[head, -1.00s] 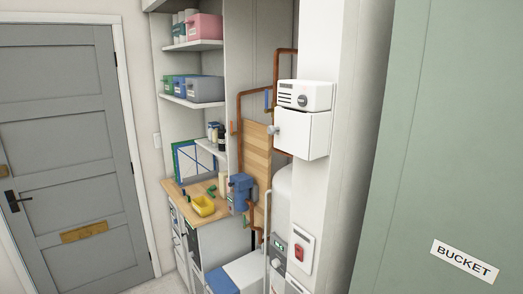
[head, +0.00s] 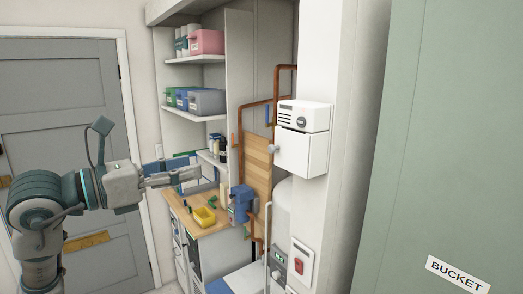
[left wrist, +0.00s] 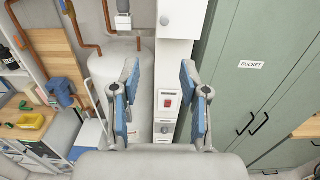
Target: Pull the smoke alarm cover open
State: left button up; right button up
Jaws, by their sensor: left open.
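The smoke alarm (head: 303,116) is a white vented unit on the white wall column in the head view. Just below it is a white box-like cover (head: 303,153) with a small grey knob (head: 270,151) at its left; it looks shut. In the left wrist view the cover (left wrist: 182,18) is at the top edge, cut off, with its knob (left wrist: 165,20). My left gripper (head: 200,174) is left of the cover in the head view, apart from it, pointing right. In the left wrist view its blue-padded fingers (left wrist: 160,76) are spread and empty. My right gripper does not show.
A red switch panel (head: 301,262) is lower on the column. Copper pipes (head: 241,150) and a white tank (head: 283,205) stand left of it. Shelves with bins (head: 207,101) and a wooden counter (head: 189,222) are further left. A green cabinet (head: 450,140) fills the right.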

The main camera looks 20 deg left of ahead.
pick_arm(q)
jog(key=p, duration=0.2)
send_near(270, 151)
jog(key=p+x, duration=0.1)
jog(key=x, duration=0.7)
jog(key=shift+w+a, duration=0.15)
jog(key=shift+w, duration=0.1)
jog(key=shift+w+d+p, duration=0.3)
jog(key=shift+w+d, duration=0.05)
jog(key=shift+d, duration=0.15)
grip_shut()
